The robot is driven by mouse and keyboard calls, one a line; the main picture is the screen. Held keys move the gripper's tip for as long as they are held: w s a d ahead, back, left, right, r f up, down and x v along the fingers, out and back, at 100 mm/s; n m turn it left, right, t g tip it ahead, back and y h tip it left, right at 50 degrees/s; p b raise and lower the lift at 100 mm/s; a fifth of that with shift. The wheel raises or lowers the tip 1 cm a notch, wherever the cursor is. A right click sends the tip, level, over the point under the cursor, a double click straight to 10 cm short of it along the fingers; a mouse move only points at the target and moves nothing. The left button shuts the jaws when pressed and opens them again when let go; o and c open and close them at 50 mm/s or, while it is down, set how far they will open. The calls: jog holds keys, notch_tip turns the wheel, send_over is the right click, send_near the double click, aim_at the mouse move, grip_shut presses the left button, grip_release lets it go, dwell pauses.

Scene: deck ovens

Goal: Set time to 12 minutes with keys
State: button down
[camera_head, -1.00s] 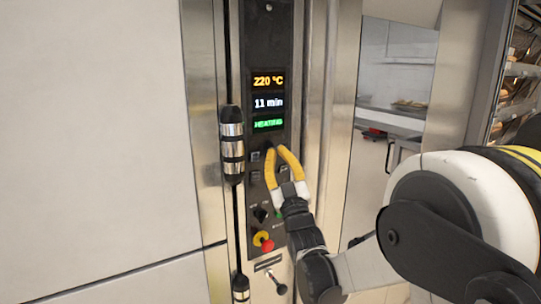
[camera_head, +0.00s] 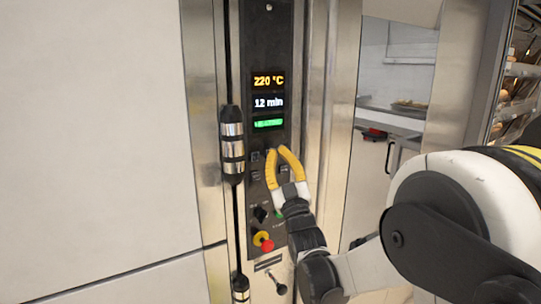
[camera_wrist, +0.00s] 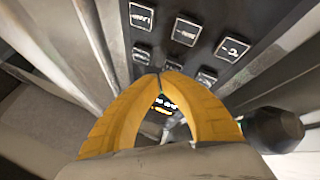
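The oven's dark control panel (camera_head: 264,215) stands upright in the head view. Its time display (camera_head: 268,103) reads 12 min, below the temperature display (camera_head: 267,81) at 220 °C. My gripper (camera_head: 275,150) has its yellow fingers shut, with the tips at the key area just below the displays. In the wrist view the fingertips (camera_wrist: 160,73) meet close to the lower row of keys, including a middle key (camera_wrist: 172,65). I cannot tell whether they touch one. Keys in the other row show a LAMP key (camera_wrist: 142,16) and a °C key (camera_wrist: 232,48). Part of the key area is hidden by the fingers.
A rotary knob (camera_head: 261,214) and a red emergency button (camera_head: 267,245) with a yellow collar sit lower on the panel. A black and steel vertical handle (camera_head: 232,145) stands just left of it. A rack (camera_head: 517,90) with bread is at the far right.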

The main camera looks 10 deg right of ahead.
jog(key=shift+s+d, duration=0.1)
jog(key=shift+s, duration=0.25)
jog(key=shift+s, duration=0.1)
jog(key=s, duration=0.1)
jog(key=s+d, duration=0.1)
jog(key=s, duration=0.2)
jog(key=shift+s+d, duration=0.3)
jog(key=shift+h, duration=0.3)
jog(key=s+f+m+g, duration=0.2)
jog(key=s+f+g, duration=0.7)
jog(key=s, duration=0.5)
jog(key=s+a+f+m+g+h, duration=0.1)
jog(key=s+f+m+g, duration=0.1)
jog(key=s+f+g, duration=0.7)
jog(key=s+f, duration=0.5)
jog(key=shift+a+f+m, duration=0.15)
jog(key=shift+f+m, duration=0.15)
jog(key=shift+m, duration=0.1)
